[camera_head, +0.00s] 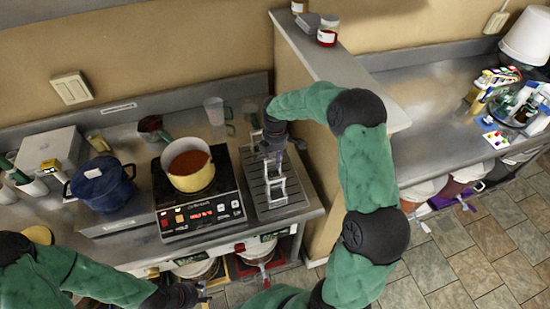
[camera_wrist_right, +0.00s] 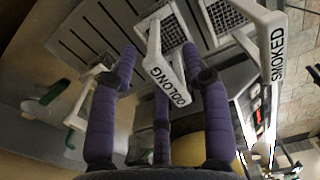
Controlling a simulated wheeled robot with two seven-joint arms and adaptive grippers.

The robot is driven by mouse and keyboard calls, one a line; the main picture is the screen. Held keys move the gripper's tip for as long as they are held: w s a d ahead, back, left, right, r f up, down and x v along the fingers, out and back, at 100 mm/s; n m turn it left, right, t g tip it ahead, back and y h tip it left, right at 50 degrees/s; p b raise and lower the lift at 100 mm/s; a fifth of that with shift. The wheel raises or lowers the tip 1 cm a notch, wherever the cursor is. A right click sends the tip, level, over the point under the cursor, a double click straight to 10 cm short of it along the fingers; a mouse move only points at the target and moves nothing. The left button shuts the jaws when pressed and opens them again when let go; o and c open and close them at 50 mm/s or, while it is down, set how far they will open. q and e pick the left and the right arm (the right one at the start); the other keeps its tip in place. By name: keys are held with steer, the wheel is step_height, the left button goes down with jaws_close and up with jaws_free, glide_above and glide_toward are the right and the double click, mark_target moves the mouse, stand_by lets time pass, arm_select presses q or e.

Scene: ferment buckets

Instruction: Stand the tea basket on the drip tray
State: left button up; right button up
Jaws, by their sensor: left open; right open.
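The drip tray (camera_head: 299,196) is a grey slotted tray at the right end of the counter, and its slots (camera_wrist_right: 75,48) show in the right wrist view. White-framed mesh tea baskets stand on it, one labelled OOLONG (camera_wrist_right: 168,84) and one labelled SMOKED (camera_wrist_right: 277,50). In the head view a white frame (camera_head: 276,190) shows on the tray; its label is unreadable. My right gripper (camera_wrist_right: 158,62) is open, its purple fingers spread around the OOLONG handle; contact is unclear. In the head view my right gripper (camera_head: 273,142) is above the tray's back half. My left gripper (camera_head: 190,296) is open near the counter's front edge, away from the baskets.
A yellow pot (camera_head: 191,178) of reddish liquid sits on the cooktop (camera_head: 178,219) left of the tray. A blue pot (camera_head: 101,184) stands further left. A clear jug (camera_head: 214,111) is behind. A partition wall (camera_head: 293,95) borders the tray's right side. Buckets (camera_head: 195,269) are below the counter.

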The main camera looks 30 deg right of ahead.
step_height(320, 180, up, 12)
steer(key=shift+f+p, duration=0.25)
steer(key=shift+p, duration=0.1)
stand_by(2.5)
